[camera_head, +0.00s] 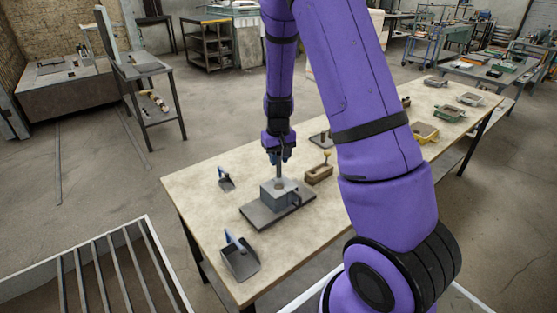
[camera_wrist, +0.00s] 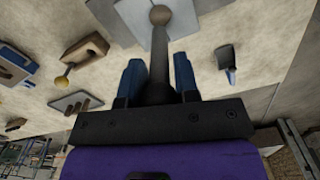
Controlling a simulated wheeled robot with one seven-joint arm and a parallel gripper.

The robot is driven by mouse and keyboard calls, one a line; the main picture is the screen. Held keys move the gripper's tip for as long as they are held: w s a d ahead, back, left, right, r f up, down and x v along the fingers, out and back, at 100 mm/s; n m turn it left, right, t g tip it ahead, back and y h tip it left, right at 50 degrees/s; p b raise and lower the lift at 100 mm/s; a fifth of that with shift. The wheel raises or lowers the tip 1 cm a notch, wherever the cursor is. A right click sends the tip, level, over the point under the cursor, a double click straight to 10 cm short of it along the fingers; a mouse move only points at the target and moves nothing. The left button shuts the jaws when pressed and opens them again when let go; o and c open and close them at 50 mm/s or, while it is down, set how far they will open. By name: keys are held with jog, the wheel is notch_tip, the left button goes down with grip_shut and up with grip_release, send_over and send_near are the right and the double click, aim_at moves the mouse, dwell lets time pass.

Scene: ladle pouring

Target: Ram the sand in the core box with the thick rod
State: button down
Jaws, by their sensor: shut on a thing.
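My gripper (camera_head: 280,157) is shut on the upright thick rod (camera_head: 279,171), above the table. In the wrist view its two blue fingers (camera_wrist: 159,72) stand either side of the dark rod (camera_wrist: 157,45). The grey core box (camera_head: 270,195) sits on a dark plate (camera_head: 257,216); part of the box shows in the wrist view (camera_wrist: 130,14). Tan sand (camera_wrist: 160,14) shows in its round opening. The rod's lower end is at this opening; I cannot tell whether it touches the sand or how deep it is.
A small scoop (camera_head: 226,182) lies left of the box and a larger scoop (camera_head: 241,262) in front. A wooden block (camera_head: 318,175) with a yellow knob and a small plate (camera_head: 317,141) stand behind right. Several boxes, one yellow (camera_head: 425,132), line the table's far end.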

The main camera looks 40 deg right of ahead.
aim_at(279, 168)
jog(key=shift+f, duration=2.3)
jog(key=shift+r, duration=0.1)
jog(key=shift+r, duration=2.25)
jog(key=shift+r, duration=3)
